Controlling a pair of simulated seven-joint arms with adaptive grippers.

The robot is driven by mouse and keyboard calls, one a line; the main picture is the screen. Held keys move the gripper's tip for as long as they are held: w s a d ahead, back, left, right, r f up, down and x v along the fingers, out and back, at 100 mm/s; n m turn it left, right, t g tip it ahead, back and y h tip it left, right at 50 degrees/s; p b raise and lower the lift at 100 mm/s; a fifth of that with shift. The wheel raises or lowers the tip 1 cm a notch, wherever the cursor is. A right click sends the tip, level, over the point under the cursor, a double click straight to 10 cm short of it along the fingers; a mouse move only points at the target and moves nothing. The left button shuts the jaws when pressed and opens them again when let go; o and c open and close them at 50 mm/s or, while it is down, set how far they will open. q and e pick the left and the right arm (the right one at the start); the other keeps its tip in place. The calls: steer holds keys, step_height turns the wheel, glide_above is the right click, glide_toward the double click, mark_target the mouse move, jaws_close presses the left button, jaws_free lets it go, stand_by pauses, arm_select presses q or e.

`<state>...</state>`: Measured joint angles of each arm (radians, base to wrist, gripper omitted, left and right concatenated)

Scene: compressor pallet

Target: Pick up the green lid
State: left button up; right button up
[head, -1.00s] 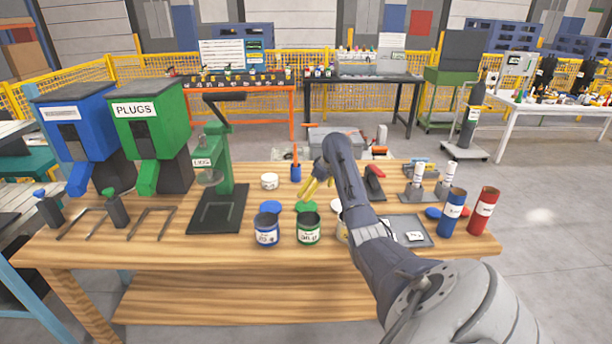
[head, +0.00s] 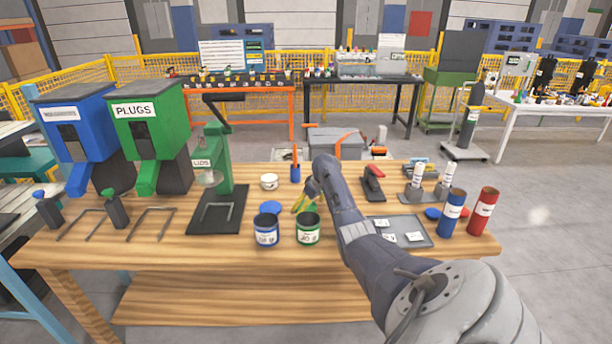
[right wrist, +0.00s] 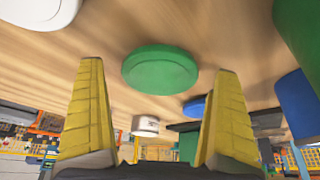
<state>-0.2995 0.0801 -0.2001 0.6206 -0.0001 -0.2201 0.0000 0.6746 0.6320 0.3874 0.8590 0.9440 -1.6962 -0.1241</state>
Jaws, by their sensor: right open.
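The green lid (right wrist: 160,70) lies flat on the wooden table. In the right wrist view it shows between and beyond the fingertips of my right gripper (right wrist: 160,66), with wood visible on both sides of it. The yellow fingers are open and empty. In the head view my right gripper (head: 303,203) is low over the table behind the green can (head: 308,230) and hides most of the lid. My left gripper is not in view.
A blue lid (head: 270,208) and blue can (head: 266,231) stand to the left. A white lid (right wrist: 40,12) lies nearby. A grey tray (head: 414,242) is at right.

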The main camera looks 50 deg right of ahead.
steer(key=shift+w+f, duration=0.2)
steer(key=shift+f, duration=0.3)
steer(key=c, duration=1.1)
steer(key=shift+c, duration=0.2)
steer(key=shift+r, duration=0.15)
